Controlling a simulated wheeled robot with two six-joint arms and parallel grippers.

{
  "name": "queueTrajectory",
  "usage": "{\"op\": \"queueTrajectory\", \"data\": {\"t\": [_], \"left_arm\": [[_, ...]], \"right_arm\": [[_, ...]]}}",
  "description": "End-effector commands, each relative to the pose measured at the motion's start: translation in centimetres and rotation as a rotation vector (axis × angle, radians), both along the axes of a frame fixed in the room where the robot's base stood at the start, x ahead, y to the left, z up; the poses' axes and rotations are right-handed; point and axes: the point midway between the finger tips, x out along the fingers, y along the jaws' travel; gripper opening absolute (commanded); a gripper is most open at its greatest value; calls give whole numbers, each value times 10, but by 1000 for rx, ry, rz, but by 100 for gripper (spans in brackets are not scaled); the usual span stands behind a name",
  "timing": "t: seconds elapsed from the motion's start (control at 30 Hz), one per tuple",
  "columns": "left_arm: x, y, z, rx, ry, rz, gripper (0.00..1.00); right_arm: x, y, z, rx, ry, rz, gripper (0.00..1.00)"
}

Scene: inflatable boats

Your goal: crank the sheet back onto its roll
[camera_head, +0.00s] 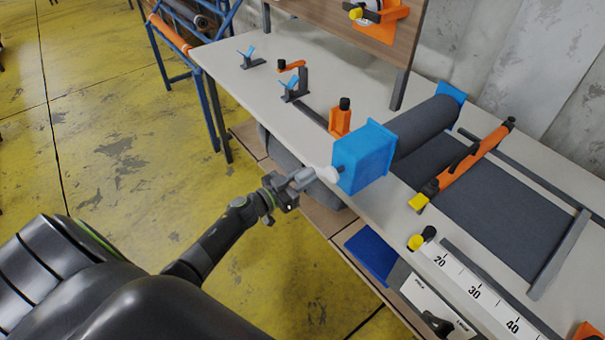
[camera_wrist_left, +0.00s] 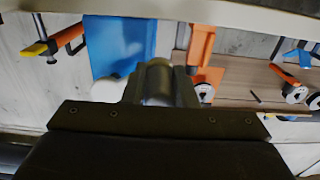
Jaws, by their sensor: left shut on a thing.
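A dark grey roll (camera_head: 425,124) lies on the table between blue end blocks, and the near blue block (camera_head: 362,160) faces me. The grey sheet (camera_head: 480,205) runs from under the roll flat along the table toward the right. A white crank part (camera_head: 327,174) sticks out from the near block toward my left gripper (camera_head: 303,178). My left gripper is shut on the crank handle, a grey cylinder (camera_wrist_left: 159,80) between its fingers in the left wrist view. The blue block also shows there (camera_wrist_left: 120,42). My right gripper is not in view.
An orange bar with a yellow end (camera_head: 465,163) lies across the sheet. A white ruler strip (camera_head: 470,285) and a yellow-tipped knob (camera_head: 416,242) are at the near edge. Orange and blue clamps (camera_head: 292,85) stand at the back left. The yellow floor at left is free.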

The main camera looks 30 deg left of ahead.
Motion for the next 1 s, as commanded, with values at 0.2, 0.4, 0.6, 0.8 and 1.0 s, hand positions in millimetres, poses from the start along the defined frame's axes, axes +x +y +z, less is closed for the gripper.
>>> {"op": "queueTrajectory", "data": {"t": [0.2,0.4,0.6,0.8,1.0], "left_arm": [[-5,-13,-9,-3,-5,-8,15],[-8,-25,-10,-6,-8,-11,23],[-11,-34,-11,-5,-13,-11,37],[-15,-46,-11,-6,-15,-11,56],[-15,-48,-13,-4,-17,-12,65]], "right_arm": [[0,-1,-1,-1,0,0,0],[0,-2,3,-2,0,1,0],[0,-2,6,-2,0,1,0],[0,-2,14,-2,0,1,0],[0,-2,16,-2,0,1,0]]}}
